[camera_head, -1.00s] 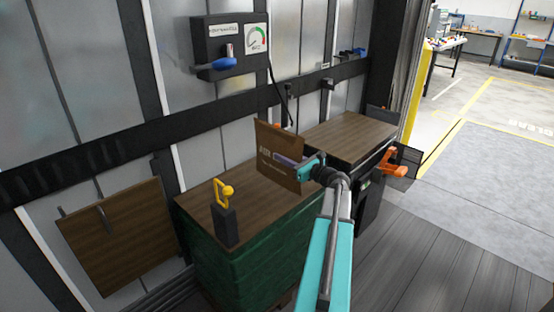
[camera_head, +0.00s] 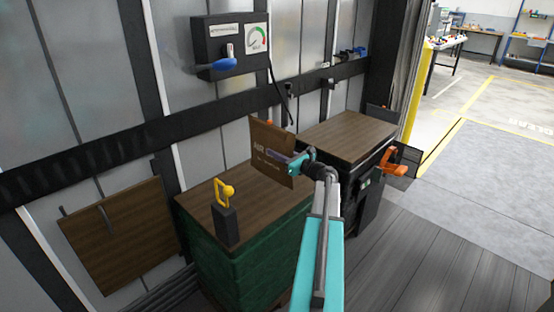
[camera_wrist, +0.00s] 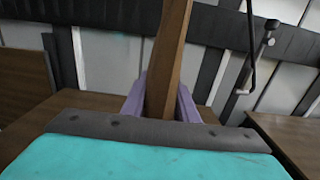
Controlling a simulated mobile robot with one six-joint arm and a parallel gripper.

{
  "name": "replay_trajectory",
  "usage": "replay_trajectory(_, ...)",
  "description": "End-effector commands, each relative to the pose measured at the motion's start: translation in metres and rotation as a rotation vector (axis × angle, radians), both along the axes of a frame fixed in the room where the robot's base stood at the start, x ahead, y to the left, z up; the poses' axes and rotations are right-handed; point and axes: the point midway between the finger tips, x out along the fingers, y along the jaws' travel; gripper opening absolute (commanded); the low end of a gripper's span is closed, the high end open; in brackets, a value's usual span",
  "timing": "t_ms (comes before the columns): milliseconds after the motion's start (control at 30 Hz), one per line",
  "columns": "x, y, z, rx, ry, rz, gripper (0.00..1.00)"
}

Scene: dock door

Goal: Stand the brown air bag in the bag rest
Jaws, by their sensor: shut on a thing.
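The brown air bag (camera_head: 270,153) is a flat brown panel with light lettering, held upright and slightly tilted in the head view. My gripper (camera_head: 292,163) is shut on it at its right side. In the wrist view, the bag (camera_wrist: 172,50) stands edge-on between the two purple fingers of my gripper (camera_wrist: 163,102). The bag is over the gap at the right end of the near wooden-topped stack. I cannot make out which thing is the bag rest; it may be hidden behind the bag or out of view.
A green-sided stack (camera_head: 245,250) with a wooden top carries a black block with a yellow handle (camera_head: 226,205). A second wooden-topped stack (camera_head: 350,135) stands to the right. A gauge box (camera_head: 231,45) with a blue handle hangs on the wall. A brown board (camera_head: 118,235) leans at left.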

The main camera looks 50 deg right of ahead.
Motion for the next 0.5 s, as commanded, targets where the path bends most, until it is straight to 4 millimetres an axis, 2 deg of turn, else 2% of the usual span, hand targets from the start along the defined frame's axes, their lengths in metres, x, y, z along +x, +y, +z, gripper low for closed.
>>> replay_trajectory(100, -0.001, 0.000, -0.016, 0.003, 0.002, -0.001, 0.00)
replay_trajectory(233, -0.001, 0.000, -0.027, 0.002, 0.001, -0.001, 0.00)
replay_trajectory(500, -0.002, 0.000, -0.031, 0.001, 0.000, -0.001, 0.00)
